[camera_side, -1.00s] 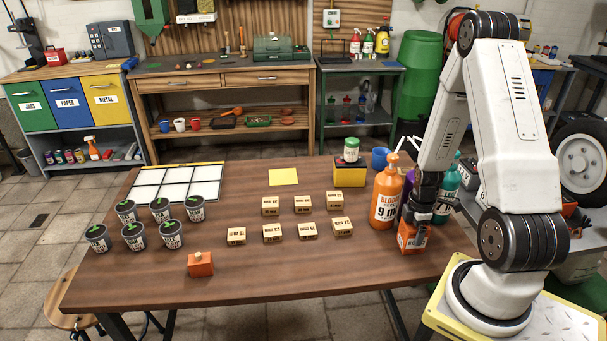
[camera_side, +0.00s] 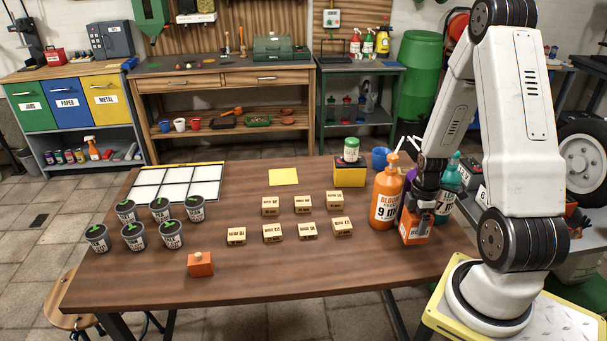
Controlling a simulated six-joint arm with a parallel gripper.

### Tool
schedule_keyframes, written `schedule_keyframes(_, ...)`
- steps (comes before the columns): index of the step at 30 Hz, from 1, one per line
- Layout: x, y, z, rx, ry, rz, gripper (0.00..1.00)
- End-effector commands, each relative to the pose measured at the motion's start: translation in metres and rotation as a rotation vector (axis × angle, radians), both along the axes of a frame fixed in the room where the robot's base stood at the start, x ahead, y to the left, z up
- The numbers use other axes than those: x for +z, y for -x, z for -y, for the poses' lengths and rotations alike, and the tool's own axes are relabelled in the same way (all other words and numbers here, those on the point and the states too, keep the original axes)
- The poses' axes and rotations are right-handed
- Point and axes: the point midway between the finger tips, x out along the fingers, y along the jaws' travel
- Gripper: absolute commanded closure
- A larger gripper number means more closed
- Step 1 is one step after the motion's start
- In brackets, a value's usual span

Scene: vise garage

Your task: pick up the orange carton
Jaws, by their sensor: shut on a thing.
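The orange carton (camera_side: 413,233), with a white label on its front, is at the right end of the wooden table, just right of the large orange pump bottle. My gripper (camera_side: 422,205) points down over it and is shut on its upper part. The carton looks upright and slightly raised; its underside and any gap to the table are hard to make out. The far finger and the carton's back are hidden.
The orange pump bottle (camera_side: 386,195) stands close on the left. Purple and teal bottles (camera_side: 447,188) are close behind. Several small boxes (camera_side: 307,231), dark pots (camera_side: 133,236), an orange block (camera_side: 201,265) and a white grid (camera_side: 176,183) occupy the table. The front middle is clear.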

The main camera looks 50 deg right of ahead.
Motion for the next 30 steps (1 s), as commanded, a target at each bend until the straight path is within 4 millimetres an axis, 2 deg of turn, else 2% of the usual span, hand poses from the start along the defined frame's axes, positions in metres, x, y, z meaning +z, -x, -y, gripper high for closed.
schedule_keyframes(6, 0.026, -0.001, 0.001, 0.0, 0.004, 0.003, 1.0)
schedule_keyframes(15, 0.052, -0.001, 0.001, 0.0, 0.003, 0.003, 1.0)
schedule_keyframes(21, 0.06, 0.0, 0.001, 0.0, 0.002, 0.002, 1.0)
schedule_keyframes(30, 0.062, 0.0, 0.0, 0.0, 0.001, 0.001, 1.0)
